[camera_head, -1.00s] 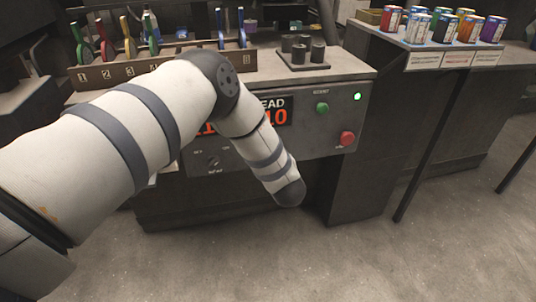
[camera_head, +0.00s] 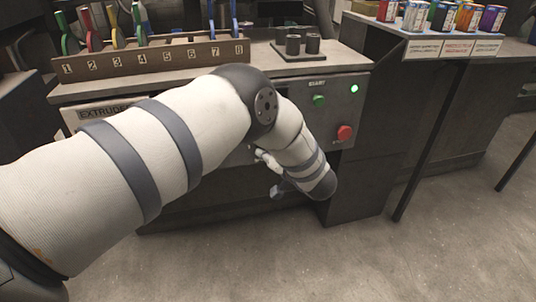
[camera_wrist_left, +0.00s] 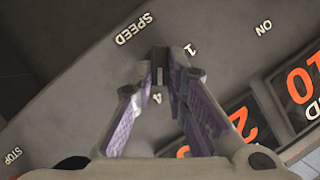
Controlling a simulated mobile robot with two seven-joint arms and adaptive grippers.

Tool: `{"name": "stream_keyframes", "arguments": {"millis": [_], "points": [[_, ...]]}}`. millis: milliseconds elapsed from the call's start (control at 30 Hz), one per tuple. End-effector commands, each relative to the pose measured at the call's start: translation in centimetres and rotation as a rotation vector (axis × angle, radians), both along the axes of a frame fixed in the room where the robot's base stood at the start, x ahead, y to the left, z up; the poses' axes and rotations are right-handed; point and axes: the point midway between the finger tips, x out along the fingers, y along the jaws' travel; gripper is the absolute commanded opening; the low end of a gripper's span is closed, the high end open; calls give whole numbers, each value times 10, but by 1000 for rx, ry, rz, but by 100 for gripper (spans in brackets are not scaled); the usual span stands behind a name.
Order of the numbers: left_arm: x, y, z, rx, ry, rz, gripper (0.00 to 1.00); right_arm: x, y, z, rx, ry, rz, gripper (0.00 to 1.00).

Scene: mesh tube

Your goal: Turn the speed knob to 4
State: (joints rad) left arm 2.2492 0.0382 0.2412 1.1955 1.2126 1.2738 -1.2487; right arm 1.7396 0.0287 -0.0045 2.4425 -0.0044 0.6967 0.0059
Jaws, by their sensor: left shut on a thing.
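In the left wrist view the grey control panel carries the word SPEED with a 1 and a 4 beside my fingertips. My left gripper (camera_wrist_left: 160,62) has its purple-padded fingers drawn together at the panel, shut on the small dark speed knob (camera_wrist_left: 161,74). The fingertips hide most of the knob, so its pointer cannot be read. The 4 lies close beside the left finger and the 1 beyond the right one. In the head view my arm covers the knob, and only part of my left gripper (camera_head: 270,172) shows below the bend. My right gripper is out of view.
A display (camera_wrist_left: 300,85) with orange digits lies right in the wrist view. The head view shows a green START button (camera_head: 319,100), a red button (camera_head: 344,132), a numbered rack (camera_head: 150,57) and several cans (camera_head: 440,15). Open floor lies in front.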

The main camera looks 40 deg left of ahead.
Motion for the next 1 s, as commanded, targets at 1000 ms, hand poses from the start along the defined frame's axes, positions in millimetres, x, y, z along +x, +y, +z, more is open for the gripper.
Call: {"name": "stream_keyframes", "arguments": {"millis": [1000], "points": [[1,0,0,45,51,-1,33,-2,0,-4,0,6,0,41]]}}
